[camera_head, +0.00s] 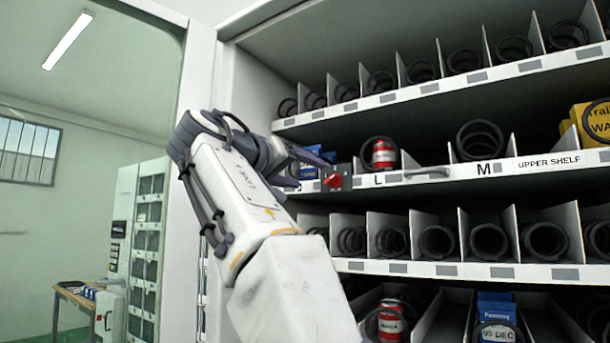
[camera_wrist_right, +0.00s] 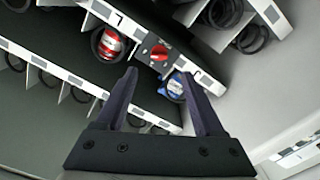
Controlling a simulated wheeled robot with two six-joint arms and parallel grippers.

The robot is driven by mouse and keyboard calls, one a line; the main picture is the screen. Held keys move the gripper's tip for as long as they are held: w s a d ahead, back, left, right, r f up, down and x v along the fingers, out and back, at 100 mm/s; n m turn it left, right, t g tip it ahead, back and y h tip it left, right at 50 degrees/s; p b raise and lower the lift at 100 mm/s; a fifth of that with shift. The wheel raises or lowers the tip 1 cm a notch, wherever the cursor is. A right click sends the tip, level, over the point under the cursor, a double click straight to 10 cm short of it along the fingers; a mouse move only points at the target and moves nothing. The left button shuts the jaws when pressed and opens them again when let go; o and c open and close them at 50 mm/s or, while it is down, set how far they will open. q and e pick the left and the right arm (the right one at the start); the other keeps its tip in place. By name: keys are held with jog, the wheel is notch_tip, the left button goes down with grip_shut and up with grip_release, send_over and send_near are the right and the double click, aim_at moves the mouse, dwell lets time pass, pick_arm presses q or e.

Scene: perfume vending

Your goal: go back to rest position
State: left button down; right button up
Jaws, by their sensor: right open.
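My right gripper (camera_head: 318,168) is at the left end of the upper shelf of the vending machine. Its fingers point at the shelf front, close to a red knob (camera_head: 333,180) on a dark plate. In the right wrist view the two fingers (camera_wrist_right: 160,78) are spread apart with nothing held between them. The red knob (camera_wrist_right: 158,53) lies just beyond the tips, and a blue item (camera_wrist_right: 176,86) in a slot shows between the fingers. Whether the fingers touch the shelf is unclear. My left gripper is not in view.
A red can (camera_head: 383,155) stands in slot L of the shelf, with a handle (camera_head: 428,173) on the front rail. Shelves of black coils run above and below. The machine's white side wall (camera_head: 243,75) is behind my arm. The room at left is open, with a wooden table (camera_head: 75,296).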

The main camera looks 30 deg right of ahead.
jog(key=w+a+f+n+t+y+p, duration=0.3)
jog(key=w+a+f+n+y, duration=0.3)
jog(key=w+a+f+n, duration=0.35)
jog(key=s+a+f+n+g+y+p, duration=0.1)
jog(key=s+a+f+n+y, duration=0.15)
jog(key=a+f, duration=0.45)
jog(key=s+a+f+n+y+p, duration=0.15)
jog(key=a+f+y, duration=0.25)
jog(key=f, duration=0.6)
jog(key=s+a+f+n+g+y+p, duration=0.1)
jog(key=s+a+f+g+y, duration=0.1)
jog(key=s+a+f, duration=0.35)
jog(key=s+a+f+g+y, duration=0.1)
jog(key=s+a+f+g, duration=0.1)
jog(key=s+f, duration=0.55)
jog(key=s+f+g+y+p, duration=0.1)
jog(key=s+f+g, duration=0.1)
jog(key=s+f, duration=0.3)
jog(key=s+f+g+y+p, duration=0.1)
jog(key=s+f+g, duration=0.1)
jog(key=s+f, duration=0.4)
jog(key=s, duration=0.5)
jog(key=shift+a+f+g, duration=0.15)
jog(key=shift+a+g, duration=0.15)
jog(key=shift+g, duration=0.1)
jog(key=shift+n, duration=0.25)
